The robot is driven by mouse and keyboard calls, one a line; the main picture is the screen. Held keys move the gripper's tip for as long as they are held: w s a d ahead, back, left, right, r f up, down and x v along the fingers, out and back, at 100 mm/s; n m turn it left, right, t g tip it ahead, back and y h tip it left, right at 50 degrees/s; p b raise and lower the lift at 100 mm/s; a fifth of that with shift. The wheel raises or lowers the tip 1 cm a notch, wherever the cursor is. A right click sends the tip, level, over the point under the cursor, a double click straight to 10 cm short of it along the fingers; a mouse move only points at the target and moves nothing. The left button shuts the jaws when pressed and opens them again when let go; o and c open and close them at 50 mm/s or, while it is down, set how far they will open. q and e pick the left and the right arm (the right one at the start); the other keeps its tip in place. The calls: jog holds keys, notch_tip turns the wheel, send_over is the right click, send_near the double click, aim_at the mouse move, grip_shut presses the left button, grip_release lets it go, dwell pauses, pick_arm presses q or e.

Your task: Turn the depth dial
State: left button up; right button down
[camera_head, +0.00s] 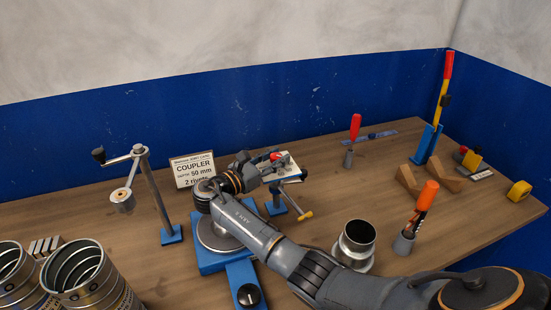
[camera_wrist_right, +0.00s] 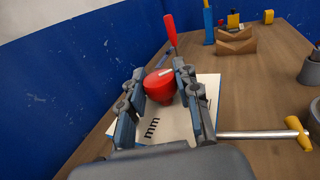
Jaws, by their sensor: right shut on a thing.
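The depth dial is a red round knob (camera_wrist_right: 160,86) with a white pointer mark on top. It sits over a white plate (camera_wrist_right: 176,122) lettered "mm". My right gripper (camera_wrist_right: 162,80) has a finger on each side of the knob and is shut on it. In the head view the red knob (camera_head: 275,156) shows only in part, among the fingers of my right gripper (camera_head: 274,163). My right wrist and arm hide much of the fixture around it. My left gripper is not in view.
A sign (camera_head: 193,170) reads COUPLER, depth 50 mm, 2 rivets. A yellow-tipped crank handle (camera_head: 304,214) stands close to the gripper. A metal duct collar (camera_head: 357,240) and an orange-handled tool (camera_head: 427,196) are at right. Spiral ducts (camera_head: 75,270) stand at lower left.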

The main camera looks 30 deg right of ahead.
jog(key=c, duration=0.9)
grip_release()
jog(key=shift+c, duration=0.2)
jog(key=s+a, duration=0.2)
jog(key=a, duration=0.9)
jog(key=shift+a, duration=0.4)
